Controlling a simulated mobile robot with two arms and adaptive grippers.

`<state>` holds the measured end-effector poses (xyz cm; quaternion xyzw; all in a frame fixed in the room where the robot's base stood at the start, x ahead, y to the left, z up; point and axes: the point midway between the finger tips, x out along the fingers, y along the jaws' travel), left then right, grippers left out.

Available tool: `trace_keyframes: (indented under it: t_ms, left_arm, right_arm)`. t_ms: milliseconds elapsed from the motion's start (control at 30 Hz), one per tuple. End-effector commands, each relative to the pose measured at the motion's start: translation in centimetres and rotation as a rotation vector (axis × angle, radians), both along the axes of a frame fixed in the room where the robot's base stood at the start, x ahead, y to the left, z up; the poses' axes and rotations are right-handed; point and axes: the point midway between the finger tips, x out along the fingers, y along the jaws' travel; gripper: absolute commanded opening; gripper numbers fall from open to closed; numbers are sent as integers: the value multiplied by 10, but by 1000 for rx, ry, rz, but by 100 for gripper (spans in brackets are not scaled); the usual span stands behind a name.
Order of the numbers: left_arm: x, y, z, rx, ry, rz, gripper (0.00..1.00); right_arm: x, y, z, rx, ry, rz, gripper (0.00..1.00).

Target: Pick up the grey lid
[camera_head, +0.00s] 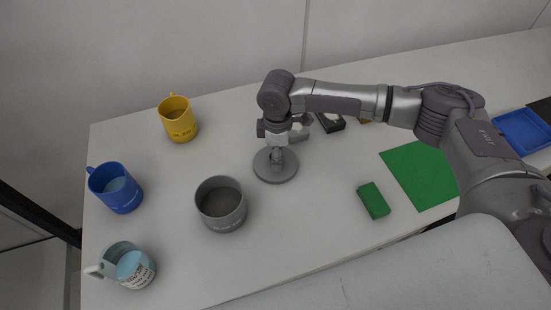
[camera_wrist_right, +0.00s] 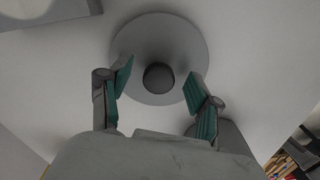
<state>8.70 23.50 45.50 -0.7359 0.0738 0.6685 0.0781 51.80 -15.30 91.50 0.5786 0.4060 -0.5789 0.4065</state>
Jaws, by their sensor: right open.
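The grey lid (camera_head: 275,167) is a flat disc lying on the white table, right of the grey pot. In the right wrist view the lid (camera_wrist_right: 160,40) shows from above with a round dark knob (camera_wrist_right: 158,77) at its middle. My right gripper (camera_head: 277,158) is above the lid, pointing down. In the wrist view the right gripper (camera_wrist_right: 158,78) is open, one finger on each side of the knob, with gaps to both. Whether the fingers are level with the knob is unclear. The open grey pot (camera_head: 220,205) stands beside the lid. My left gripper is not in view.
A yellow mug (camera_head: 178,119), a blue mug (camera_head: 115,188) and a light blue mug (camera_head: 128,266) stand on the left. A green block (camera_head: 373,200) and green mat (camera_head: 420,174) lie to the right. Small dark items (camera_head: 330,122) lie behind my right arm.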

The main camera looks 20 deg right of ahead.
Motion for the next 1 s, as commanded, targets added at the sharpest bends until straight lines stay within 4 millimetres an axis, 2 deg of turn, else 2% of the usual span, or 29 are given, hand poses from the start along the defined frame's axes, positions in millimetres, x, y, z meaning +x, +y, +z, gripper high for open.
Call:
trace_keyframes:
  t_ms: [100, 333, 700, 1000]
  left_arm:
    - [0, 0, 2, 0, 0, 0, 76]
    - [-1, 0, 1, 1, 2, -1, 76]
    - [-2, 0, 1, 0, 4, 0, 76]
    - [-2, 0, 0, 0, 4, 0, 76]
  right_arm:
    - [0, 0, -9, 0, 0, 1, 63]
    - [0, 0, -11, 1, 0, 1, 63]
    - [0, 0, -10, 0, 0, 1, 3]
    - [0, 0, -8, 1, -1, 1, 3]
